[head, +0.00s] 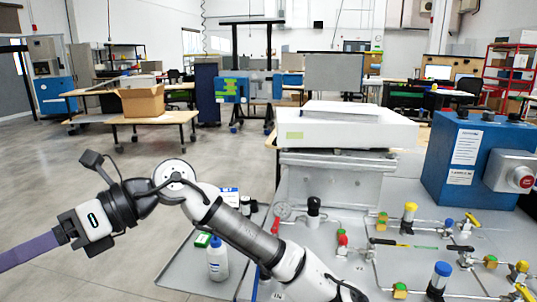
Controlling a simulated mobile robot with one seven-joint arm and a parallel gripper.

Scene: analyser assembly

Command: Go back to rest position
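My arm reaches up from the bottom edge and bends left in the head view. My gripper (64,235) is at the left, over the bare floor and clear of the bench. A plain purple bar (28,250) runs from the gripper's end to the left picture edge.
A cardboard box (142,101) stands on a table behind. The floor at left is clear.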

